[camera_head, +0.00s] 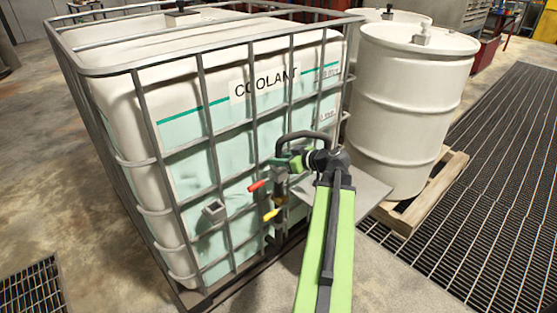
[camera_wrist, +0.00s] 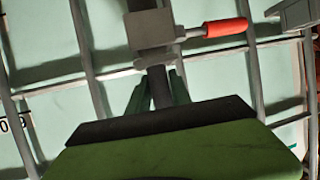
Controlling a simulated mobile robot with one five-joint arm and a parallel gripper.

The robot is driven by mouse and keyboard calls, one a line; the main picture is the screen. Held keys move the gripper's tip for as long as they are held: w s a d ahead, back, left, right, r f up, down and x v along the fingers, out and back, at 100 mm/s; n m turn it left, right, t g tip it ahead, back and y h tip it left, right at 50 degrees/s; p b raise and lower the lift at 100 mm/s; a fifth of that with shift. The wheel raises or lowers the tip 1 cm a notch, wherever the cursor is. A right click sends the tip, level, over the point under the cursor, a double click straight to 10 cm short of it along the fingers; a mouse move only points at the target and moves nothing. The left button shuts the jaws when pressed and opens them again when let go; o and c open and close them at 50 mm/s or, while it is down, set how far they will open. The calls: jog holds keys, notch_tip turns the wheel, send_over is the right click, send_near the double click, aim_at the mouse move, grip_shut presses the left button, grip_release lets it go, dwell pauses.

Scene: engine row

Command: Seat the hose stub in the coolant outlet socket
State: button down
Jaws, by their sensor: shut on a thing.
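The coolant tank (camera_head: 190,150) is a white caged container with "COOLANT" on its front. Its outlet fittings (camera_head: 280,180), with a red handle (camera_head: 257,186) and a yellow handle (camera_head: 271,215), sit low on the front. My gripper (camera_head: 283,160) is beside these fittings at their top. In the wrist view its dark green fingers (camera_wrist: 158,92) are shut on a dark grey cylinder, the hose stub (camera_wrist: 159,86). The stub's far end meets or overlaps a grey block (camera_wrist: 150,30) next to the red handle (camera_wrist: 225,27). Whether it is inside or only in front cannot be told.
Cage bars (camera_wrist: 88,50) run close around the fittings. A small grey box (camera_head: 214,210) is on the cage to the left. A white drum (camera_head: 410,110) on a wooden pallet (camera_head: 425,205) stands at right. Floor grating (camera_head: 490,200) lies beyond.

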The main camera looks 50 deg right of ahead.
jog(key=shift+f, duration=0.4)
jog(key=c, duration=1.1)
grip_release()
